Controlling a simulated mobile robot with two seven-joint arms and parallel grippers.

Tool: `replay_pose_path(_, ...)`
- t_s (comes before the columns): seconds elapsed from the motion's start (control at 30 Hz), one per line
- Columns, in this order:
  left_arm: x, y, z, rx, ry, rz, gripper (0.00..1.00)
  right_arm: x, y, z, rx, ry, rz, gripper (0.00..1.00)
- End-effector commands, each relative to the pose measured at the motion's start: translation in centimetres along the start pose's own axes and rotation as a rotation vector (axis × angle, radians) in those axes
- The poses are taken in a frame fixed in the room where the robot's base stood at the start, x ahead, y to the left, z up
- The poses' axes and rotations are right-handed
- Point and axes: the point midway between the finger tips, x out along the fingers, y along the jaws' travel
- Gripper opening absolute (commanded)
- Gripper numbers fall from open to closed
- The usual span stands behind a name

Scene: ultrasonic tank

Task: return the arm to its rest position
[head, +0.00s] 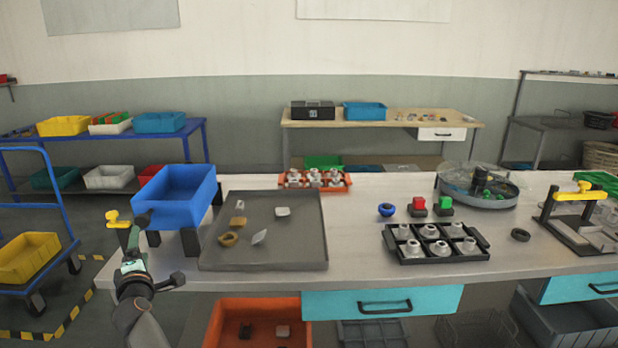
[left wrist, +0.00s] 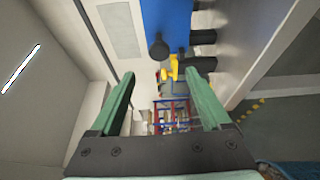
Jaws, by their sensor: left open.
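My left gripper (head: 133,258) is in front of the table's left end, close to the blue tank (head: 180,195) on its dark legs. In the left wrist view its two green fingers (left wrist: 158,74) stand apart with nothing between them. That view also shows the blue tank (left wrist: 165,22), with a dark round knob (left wrist: 158,48) and a yellow handle (left wrist: 173,68) beyond the fingers. The yellow valve handle (head: 117,217) also shows at the tank's left side in the head view. My right gripper is in neither view.
A grey tray (head: 290,245) with several small parts lies right of the tank. A black rack (head: 437,258) of white parts stands further right. Below are a teal drawer (head: 330,305) and an orange bin (head: 225,320). A blue cart (head: 55,190) stands at the left, with floor between.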

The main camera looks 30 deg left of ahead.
Motion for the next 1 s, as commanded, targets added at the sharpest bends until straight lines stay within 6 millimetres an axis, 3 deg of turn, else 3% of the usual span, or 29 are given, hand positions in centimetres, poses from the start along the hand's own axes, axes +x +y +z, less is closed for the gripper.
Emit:
replay_pose_path(0.13, 0.0, 0.0, 0.3, 0.024, -0.009, 0.001, 0.81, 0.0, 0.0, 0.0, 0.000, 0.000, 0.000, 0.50)
replay_pose_path(0.23, -0.3, -0.1, 1.8, 0.136, -0.054, 0.003, 0.81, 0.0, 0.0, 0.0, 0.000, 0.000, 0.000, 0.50)
replay_pose_path(0.37, -1.8, -1.6, 6.3, 0.432, -0.188, 0.011, 0.81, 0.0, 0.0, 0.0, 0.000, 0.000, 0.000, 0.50)
replay_pose_path(0.47, -4.5, -4.6, 10.8, 0.706, -0.333, 0.027, 0.81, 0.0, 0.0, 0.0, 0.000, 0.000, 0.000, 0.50)
replay_pose_path(0.6, -10.6, -10.7, 16.5, 1.054, -0.564, 0.064, 0.81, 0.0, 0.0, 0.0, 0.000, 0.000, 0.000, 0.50)
replay_pose_path(0.7, -16.1, -15.4, 19.1, 1.252, -0.733, 0.100, 0.81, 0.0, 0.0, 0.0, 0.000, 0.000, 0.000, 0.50)
replay_pose_path(0.83, -24.1, -21.2, 20.8, 1.448, -0.951, 0.156, 0.81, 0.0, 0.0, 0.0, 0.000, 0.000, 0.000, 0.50)
replay_pose_path(1.0, -35.0, -27.0, 20.7, 1.614, -1.220, 0.241, 0.81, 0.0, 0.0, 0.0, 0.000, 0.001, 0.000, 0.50)
